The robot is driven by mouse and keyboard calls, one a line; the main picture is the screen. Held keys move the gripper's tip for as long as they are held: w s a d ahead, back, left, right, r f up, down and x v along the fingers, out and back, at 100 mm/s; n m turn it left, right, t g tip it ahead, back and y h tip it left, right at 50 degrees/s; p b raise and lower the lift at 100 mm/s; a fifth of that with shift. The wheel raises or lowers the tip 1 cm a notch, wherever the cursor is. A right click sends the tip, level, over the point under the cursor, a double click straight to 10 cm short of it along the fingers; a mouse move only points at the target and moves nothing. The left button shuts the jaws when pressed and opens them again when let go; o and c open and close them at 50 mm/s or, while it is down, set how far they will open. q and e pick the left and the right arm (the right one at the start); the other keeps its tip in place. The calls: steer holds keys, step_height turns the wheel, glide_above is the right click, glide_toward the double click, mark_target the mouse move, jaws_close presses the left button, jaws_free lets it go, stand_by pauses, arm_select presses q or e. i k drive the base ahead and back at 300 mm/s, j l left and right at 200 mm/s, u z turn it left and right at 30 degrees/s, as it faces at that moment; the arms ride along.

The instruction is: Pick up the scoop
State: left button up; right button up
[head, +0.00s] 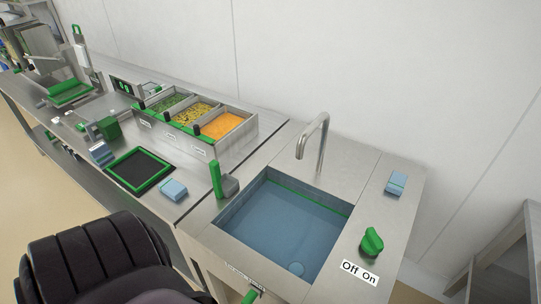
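I cannot clearly make out a scoop in the head view. Neither of my grippers is in view.
The sink (332,227) holds bluish water under a curved tap (313,140). A green knob (371,242) sits beside an Off/On label. A green-framed black pad (140,171) and a blue block (173,190) lie on the counter. A white wall stands behind.

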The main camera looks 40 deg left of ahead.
mark_target(225, 185)
steer(key=u, duration=1.8)
steer(key=z, duration=0.25)
steer(key=i+j+z, duration=0.1)
steer(key=j+z, duration=0.85)
steer(key=i+l, duration=0.05)
